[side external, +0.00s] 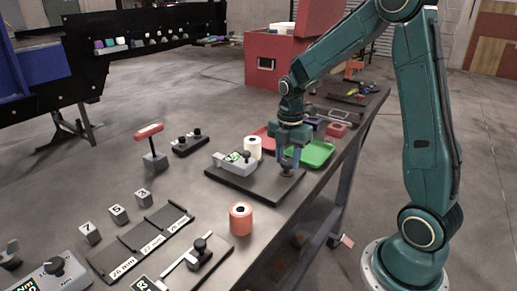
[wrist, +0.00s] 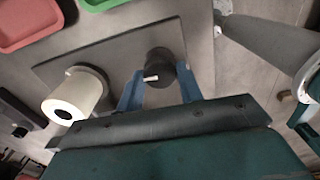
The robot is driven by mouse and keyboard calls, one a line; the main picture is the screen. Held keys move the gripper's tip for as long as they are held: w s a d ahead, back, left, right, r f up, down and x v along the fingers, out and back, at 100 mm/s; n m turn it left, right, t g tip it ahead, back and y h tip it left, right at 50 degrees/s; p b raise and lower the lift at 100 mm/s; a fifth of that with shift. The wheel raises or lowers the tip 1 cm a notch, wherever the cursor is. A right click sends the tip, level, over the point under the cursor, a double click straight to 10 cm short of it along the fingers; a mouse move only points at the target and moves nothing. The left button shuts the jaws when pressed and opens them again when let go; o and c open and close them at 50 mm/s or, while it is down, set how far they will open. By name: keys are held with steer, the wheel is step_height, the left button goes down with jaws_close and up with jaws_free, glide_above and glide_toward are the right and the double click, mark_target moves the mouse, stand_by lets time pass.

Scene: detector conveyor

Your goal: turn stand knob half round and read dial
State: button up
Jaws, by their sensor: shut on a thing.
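The stand is a dark flat plate (side external: 240,183) with a small grey dial unit (side external: 237,161) on its left part. The dial's face shows white and green, but its reading is too small to make out. A dark round knob (side external: 287,170) stands at the plate's right end. My gripper (side external: 288,160) comes down from above and is shut on the knob. In the wrist view the knob (wrist: 162,66) sits between my blue fingers (wrist: 159,88), with a white pointer mark toward the left. The plate (wrist: 110,52) also shows there.
A white roll (side external: 253,146) stands close behind the dial unit. Green (side external: 317,154) and red trays lie behind my gripper. An orange roll (side external: 241,220) stands near the front edge. Numbered blocks (side external: 119,214) and a labelled slotted board (side external: 138,243) lie front left.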

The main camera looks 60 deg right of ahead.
mark_target(288, 164)
steer(key=o, duration=1)
step_height(288, 164, up, 14)
steer(key=shift+a, duration=0.1)
stand_by(0.5)
steer(key=s+a+m+t, duration=0.5)
steer(key=s+a+m, duration=0.7)
steer(key=s+m, duration=0.5)
steer(key=shift+s+a+r+t, duration=0.3)
steer(key=shift+a+r, duration=0.1)
